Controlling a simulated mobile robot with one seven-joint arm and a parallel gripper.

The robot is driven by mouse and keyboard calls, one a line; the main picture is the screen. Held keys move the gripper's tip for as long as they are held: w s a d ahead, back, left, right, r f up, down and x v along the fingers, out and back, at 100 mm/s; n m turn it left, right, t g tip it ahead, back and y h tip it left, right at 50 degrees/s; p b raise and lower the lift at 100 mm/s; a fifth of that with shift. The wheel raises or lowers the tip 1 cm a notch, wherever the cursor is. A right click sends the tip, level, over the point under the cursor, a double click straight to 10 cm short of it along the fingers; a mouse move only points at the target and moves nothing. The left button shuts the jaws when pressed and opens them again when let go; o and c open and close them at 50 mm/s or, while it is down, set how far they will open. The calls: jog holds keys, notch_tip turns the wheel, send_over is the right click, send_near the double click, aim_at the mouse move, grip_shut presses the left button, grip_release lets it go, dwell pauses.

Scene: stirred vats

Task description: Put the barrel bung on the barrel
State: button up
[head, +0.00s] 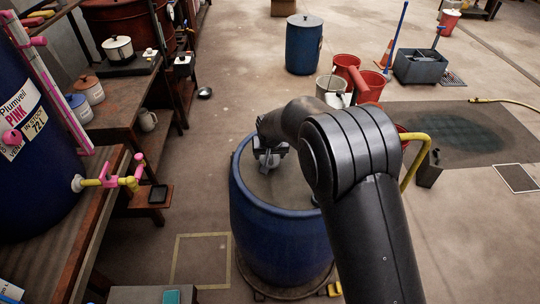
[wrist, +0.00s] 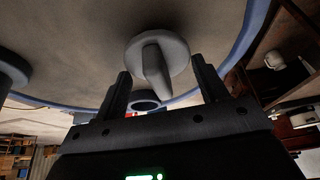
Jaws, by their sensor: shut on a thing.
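The blue barrel (head: 280,240) stands upright in front of me, with a tan top and a blue rim; the top also fills much of the wrist view (wrist: 70,40). My gripper (head: 270,153) is over the far left part of the top. In the wrist view my gripper (wrist: 162,80) has a finger on each side of the grey barrel bung (wrist: 157,55), a round disc with a raised tab, and is shut on it. I cannot tell whether the bung touches the top. A grey ring with a dark centre (wrist: 146,100) shows beside it.
Wooden benches with pots and a large blue vat (head: 35,150) stand at the left. Another blue barrel (head: 303,45), red buckets (head: 370,85) and a grey bin (head: 420,67) are farther back. The floor between is mostly clear.

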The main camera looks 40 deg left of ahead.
jog(key=shift+f, duration=0.35)
jog(key=shift+f, duration=0.15)
jog(key=o, duration=1)
jog(key=v, duration=1.2)
jog(key=shift+r, duration=0.2)
